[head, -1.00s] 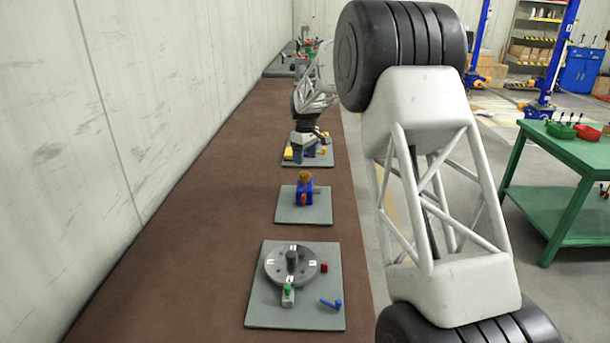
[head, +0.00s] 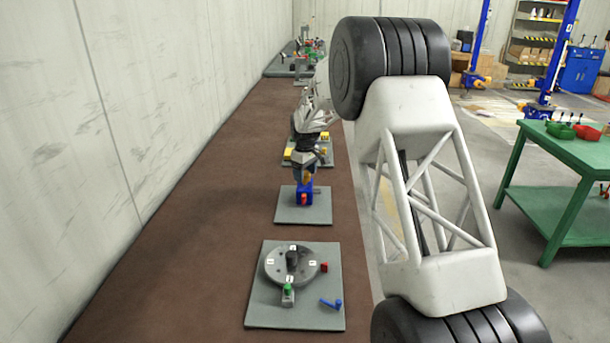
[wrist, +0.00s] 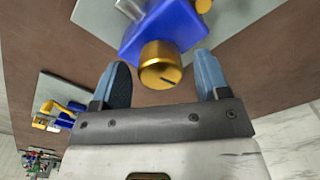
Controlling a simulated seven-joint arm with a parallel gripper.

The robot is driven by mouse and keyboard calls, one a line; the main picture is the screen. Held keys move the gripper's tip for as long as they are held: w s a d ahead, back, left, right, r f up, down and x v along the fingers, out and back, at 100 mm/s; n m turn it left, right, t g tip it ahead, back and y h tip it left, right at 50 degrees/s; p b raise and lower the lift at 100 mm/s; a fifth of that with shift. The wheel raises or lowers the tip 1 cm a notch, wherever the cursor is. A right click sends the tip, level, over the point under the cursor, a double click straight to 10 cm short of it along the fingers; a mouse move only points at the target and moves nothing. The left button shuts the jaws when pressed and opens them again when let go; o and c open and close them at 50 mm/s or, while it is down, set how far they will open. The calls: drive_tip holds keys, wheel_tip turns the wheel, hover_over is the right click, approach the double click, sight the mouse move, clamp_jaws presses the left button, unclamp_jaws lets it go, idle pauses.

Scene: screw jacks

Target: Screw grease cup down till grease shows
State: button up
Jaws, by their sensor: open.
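The brass grease cup (wrist: 160,65) sits on a blue block (wrist: 160,28) in the wrist view, with a dark mark on its round face. My gripper (wrist: 161,60) is open, with one blue finger on each side of the cup in the picture and a gap on both sides. How deep the fingertips reach along the cup cannot be told. In the head view the blue block (head: 305,194) stands on a grey plate (head: 318,213), with my gripper (head: 303,172) just above it, hiding most of the cup. A red part (head: 304,199) shows on the block's front. No grease is discernible.
A nearer grey plate (head: 263,312) carries a round disc (head: 275,278), a red piece (head: 324,267) and a blue handle (head: 331,304). Behind stands another plate with yellow parts (head: 303,155). A pale wall runs along the left of the brown bench (head: 190,250).

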drive_tip(key=shift+f, duration=0.4)
drive_tip(key=c, duration=0.9)
drive_tip(key=shift+c, duration=0.2)
drive_tip(key=shift+m, duration=0.3)
drive_tip(key=m, duration=0.6)
drive_tip(key=shift+m, duration=0.3)
drive_tip(key=m, duration=0.6)
drive_tip(key=shift+r+m, duration=0.2)
drive_tip(key=shift+m, duration=0.1)
drive_tip(key=shift+w, duration=0.1)
